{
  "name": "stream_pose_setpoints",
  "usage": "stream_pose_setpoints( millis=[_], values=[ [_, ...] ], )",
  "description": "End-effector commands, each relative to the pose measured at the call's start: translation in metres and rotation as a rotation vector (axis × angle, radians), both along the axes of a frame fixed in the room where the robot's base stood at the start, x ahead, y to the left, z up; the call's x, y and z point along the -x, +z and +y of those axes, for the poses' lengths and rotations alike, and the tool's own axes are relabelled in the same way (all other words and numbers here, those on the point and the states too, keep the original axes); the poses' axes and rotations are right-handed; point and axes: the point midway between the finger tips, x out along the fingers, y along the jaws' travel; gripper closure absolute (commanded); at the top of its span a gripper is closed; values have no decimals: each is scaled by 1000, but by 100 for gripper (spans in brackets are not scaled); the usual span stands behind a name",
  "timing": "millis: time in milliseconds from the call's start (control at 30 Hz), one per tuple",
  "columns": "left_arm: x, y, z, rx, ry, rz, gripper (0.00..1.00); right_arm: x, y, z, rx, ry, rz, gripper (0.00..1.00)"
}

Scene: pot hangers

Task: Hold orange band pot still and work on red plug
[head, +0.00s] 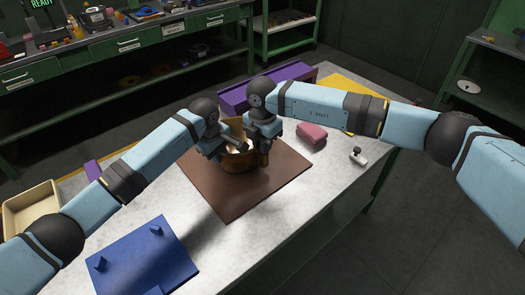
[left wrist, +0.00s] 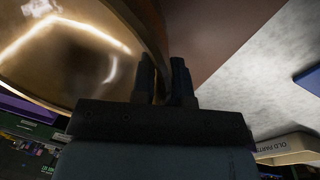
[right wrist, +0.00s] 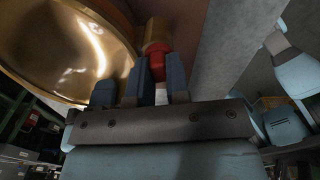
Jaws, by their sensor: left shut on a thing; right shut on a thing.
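The pot (head: 233,160) stands on the brown mat (head: 285,180), mostly hidden by my arms. Its shiny, brass-coloured inside (left wrist: 75,45) fills the upper left of the left wrist view. I cannot clearly make out an orange band. My left gripper (left wrist: 163,75) is shut on the pot's wall at the rim. The red plug (right wrist: 157,62) sits at a brass fitting (right wrist: 157,32) on the pot's outer side. My right gripper (right wrist: 161,80) is shut on the red plug. In the head view the plug is hidden behind my right gripper (head: 262,152).
A blue board with pegs (head: 150,260) lies at the front left, and a beige bin (head: 32,210) at the left edge. A purple tray (head: 235,100), a pink block (head: 312,134) and a small white-and-black item (head: 357,156) are nearby. The front right tabletop is clear.

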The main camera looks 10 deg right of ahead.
Motion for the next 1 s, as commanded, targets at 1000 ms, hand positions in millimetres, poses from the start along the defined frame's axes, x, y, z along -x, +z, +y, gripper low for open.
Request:
stream_pose_setpoints(
  millis=[1000],
  values=[
    [1,-3,3,-7,3,6,100,-2,23,0,0,-2,-4,100]
  ],
)
